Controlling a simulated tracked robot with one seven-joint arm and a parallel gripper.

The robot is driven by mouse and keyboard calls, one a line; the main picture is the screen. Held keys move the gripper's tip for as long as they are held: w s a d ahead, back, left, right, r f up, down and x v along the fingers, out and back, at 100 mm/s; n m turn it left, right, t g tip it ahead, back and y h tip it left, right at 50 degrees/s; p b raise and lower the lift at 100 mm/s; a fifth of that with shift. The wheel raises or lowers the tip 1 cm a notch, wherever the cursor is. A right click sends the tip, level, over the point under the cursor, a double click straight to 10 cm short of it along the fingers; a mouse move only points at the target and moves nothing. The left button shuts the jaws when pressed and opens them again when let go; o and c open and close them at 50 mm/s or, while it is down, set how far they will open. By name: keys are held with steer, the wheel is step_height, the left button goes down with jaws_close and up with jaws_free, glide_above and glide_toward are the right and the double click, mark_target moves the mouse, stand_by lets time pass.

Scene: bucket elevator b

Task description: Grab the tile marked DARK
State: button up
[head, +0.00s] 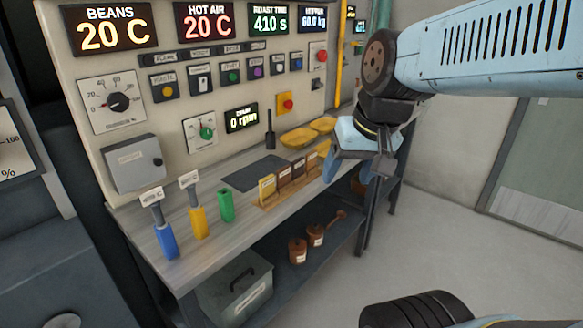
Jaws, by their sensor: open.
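A small wooden rack (290,190) stands on the bench near its front edge and holds a row of upright tiles. The tiles carry pale labels too small to read, so I cannot tell which one is marked DARK. My gripper (349,172) is open and empty, pointing down just right of the rack's far end. It partly hides the bench and rack there.
Blue (166,241), yellow (198,222) and green (226,205) handles stand at the bench's near end. A dark mat (256,173) and yellow trays (298,138) lie behind the rack. The control panel (165,120) rises behind. A lower shelf holds brown pots (298,250).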

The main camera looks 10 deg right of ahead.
steer(key=w+a+f+m+g+y, duration=0.4)
steer(key=f+m+y, duration=0.1)
steer(key=f, duration=0.2)
steer(key=m+t+y, duration=0.5)
steer(key=m+t, duration=0.9)
steer(key=m, duration=0.9)
glide_toward(300, 165)
steer(key=x, duration=0.8)
steer(key=shift+w+a+f, duration=0.1)
steer(key=shift+a, duration=0.15)
steer(key=shift+c, duration=0.4)
steer(key=c, duration=0.7)
